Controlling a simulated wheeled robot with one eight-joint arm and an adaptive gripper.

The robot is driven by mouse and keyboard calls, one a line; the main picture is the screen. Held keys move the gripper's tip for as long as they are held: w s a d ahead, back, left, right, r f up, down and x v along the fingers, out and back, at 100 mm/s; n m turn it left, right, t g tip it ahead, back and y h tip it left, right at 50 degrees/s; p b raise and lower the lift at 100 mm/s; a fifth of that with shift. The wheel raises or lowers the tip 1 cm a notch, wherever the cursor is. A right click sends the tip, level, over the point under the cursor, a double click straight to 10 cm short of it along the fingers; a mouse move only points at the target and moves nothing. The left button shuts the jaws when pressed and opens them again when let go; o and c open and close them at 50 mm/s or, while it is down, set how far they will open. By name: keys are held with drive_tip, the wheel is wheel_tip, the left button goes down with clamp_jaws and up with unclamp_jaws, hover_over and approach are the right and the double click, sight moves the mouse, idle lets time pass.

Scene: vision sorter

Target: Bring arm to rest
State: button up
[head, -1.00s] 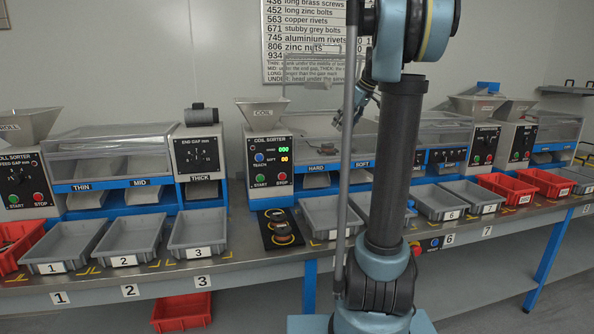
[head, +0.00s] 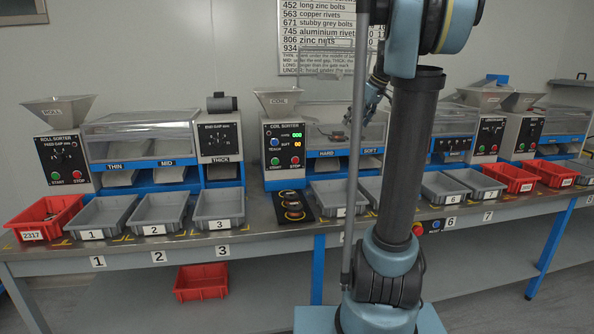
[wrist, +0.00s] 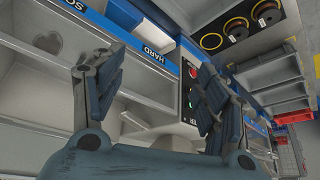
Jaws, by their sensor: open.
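My gripper (wrist: 155,95) is open in the wrist view, its two fingers spread apart with nothing between them. Beyond the fingers are the front of the coil sorter and its HARD label (wrist: 153,52). In the head view my gripper (head: 377,92) shows small behind my dark upright arm link, in front of the coil sorter (head: 285,150). It is raised above the bench (head: 270,238) and appears clear of the machine, though the exact gap cannot be told. My arm link hides part of the bench behind it.
Grey trays line the bench front, including tray 3 (head: 219,222) and tray 6 (head: 446,198). A red bin (head: 45,232) stands at the left end and another red bin (head: 201,294) below the bench.

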drive_tip(key=s+a+f+m+h, duration=0.1)
drive_tip(key=s+f+m, duration=0.1)
drive_tip(key=s+f, duration=0.7)
drive_tip(key=s+a+f+m+g+h, duration=0.1)
drive_tip(key=s+f+m, duration=0.2)
drive_tip(key=s+f, duration=0.6)
drive_tip(key=s+a+f+m+h, duration=0.1)
drive_tip(key=s+f+m+h, duration=0.1)
drive_tip(key=s+f, duration=0.8)
drive_tip(key=s+m, duration=0.1)
drive_tip(key=s, duration=0.7)
drive_tip(key=shift+s+g, duration=0.3)
drive_tip(key=shift+g, duration=0.1)
drive_tip(key=shift+w+f, duration=0.2)
drive_tip(key=shift+w, duration=0.25)
